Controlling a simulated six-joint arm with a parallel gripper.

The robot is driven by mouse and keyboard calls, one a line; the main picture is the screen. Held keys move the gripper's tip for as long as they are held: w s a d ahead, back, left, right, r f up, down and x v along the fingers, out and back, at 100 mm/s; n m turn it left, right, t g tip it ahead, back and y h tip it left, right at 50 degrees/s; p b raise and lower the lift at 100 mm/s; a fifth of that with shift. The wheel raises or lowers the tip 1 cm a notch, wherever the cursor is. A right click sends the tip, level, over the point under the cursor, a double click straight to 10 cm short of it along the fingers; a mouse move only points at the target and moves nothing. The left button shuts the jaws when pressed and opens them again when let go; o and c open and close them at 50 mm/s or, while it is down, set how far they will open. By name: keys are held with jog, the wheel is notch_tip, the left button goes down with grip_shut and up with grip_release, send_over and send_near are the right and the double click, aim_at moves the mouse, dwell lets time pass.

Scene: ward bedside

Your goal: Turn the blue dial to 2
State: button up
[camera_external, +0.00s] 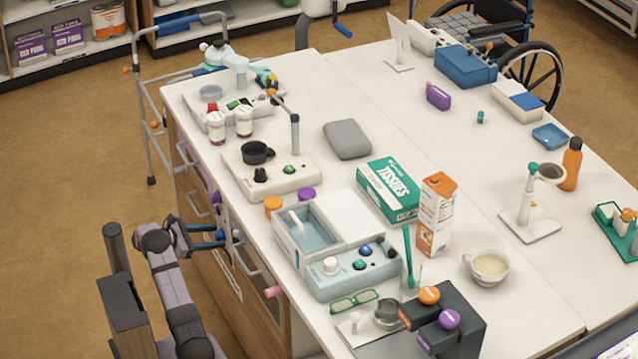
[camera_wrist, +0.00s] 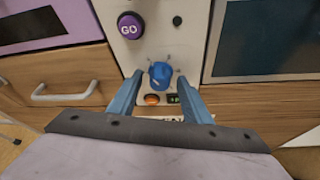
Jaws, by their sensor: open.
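The blue dial (camera_wrist: 160,74) sits on a pale upright panel (camera_wrist: 146,48) in the wrist view. Small tick marks surround it, but I cannot read their numbers or tell its setting. My gripper (camera_wrist: 160,78) is open, with one blue finger to the left of the dial and one to the right. The dial lies between the fingertips; I cannot tell whether either touches it. In the external view my gripper (camera_external: 217,236) is at the drawer side of the counter, and I cannot make out the dial there.
A drawer handle (camera_wrist: 64,92) is at left. The counter (camera_external: 300,85) holds several devices.

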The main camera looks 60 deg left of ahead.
jog(key=c, duration=1)
jog(key=shift+c, duration=0.2)
jog(key=shift+f+b, duration=0.1)
jog(key=shift+b, duration=0.35)
jog(key=m+b, duration=0.1)
jog(key=b, duration=0.1)
jog(key=m+y+b, duration=0.1)
jog(key=shift+d+f+y+b, duration=0.1)
jog(key=shift+f+y+b, duration=0.2)
jog(key=shift+b, duration=0.05)
jog(key=m+t+y+b, duration=0.1)
jog(key=m+b, duration=0.2)
jog(key=b, duration=0.6)
jog(key=m+y+b, duration=0.2)
jog(key=m+b, duration=0.1)
jog(key=b, duration=0.6)
jog(key=shift+d+f+m+t, duration=0.1)
jog(key=shift+d+m+t, duration=0.1)
jog(key=shift+m+t, duration=0.15)
jog(key=shift+b, duration=0.3)
